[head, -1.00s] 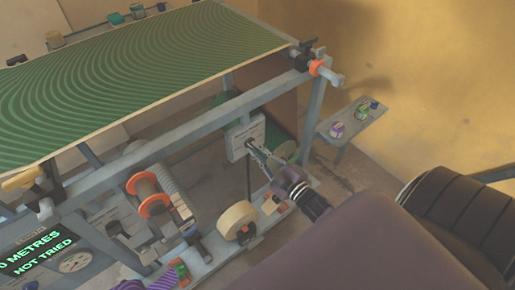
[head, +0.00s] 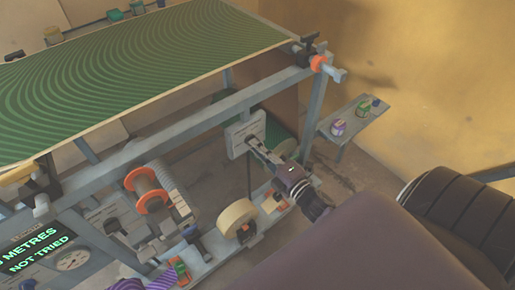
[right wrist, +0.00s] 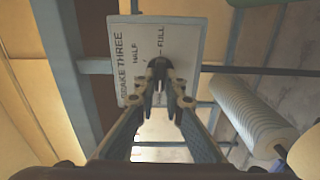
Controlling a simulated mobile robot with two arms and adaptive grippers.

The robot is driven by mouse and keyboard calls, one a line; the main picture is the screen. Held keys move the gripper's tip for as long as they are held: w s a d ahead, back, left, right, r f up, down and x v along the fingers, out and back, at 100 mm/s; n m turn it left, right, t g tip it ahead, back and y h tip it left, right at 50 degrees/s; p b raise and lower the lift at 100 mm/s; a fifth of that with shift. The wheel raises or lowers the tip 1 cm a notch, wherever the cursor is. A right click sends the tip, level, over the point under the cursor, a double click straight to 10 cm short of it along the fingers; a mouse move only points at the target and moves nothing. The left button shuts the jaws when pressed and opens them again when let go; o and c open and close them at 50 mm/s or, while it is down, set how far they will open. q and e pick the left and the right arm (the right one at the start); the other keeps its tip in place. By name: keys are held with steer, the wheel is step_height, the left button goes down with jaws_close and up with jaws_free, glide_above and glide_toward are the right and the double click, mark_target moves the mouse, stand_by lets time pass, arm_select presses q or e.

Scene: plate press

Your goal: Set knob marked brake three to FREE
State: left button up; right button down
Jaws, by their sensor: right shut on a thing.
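The brake three plate (right wrist: 188,38) is a pale panel in the right wrist view, marked BRAKE THREE, HALF and FULL. No FREE mark is readable; the gripper covers part of the plate. The dark knob (right wrist: 158,64) is on the plate, mostly hidden between the fingertips, and I cannot tell which mark it points to. My right gripper (right wrist: 159,84) is shut on it. In the head view the plate (head: 238,130) hangs below the green-topped table, with my right gripper (head: 254,146) reaching it from the lower right. My left gripper is not in view.
A grey frame rail (head: 200,122) runs above the plate. A cream roller (head: 238,213) and a spool with orange flanges (head: 150,190) stand below and left. A small shelf (head: 352,128) with little pots is at the right. A display (head: 45,252) reads NOT TRIED.

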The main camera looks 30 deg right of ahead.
steer(key=shift+n, duration=0.3)
steer(key=c, duration=2)
jaws_free()
steer(key=s, duration=0.8)
steer(key=s+d, duration=0.1)
steer(key=s, duration=0.3)
steer(key=shift+f, duration=0.15)
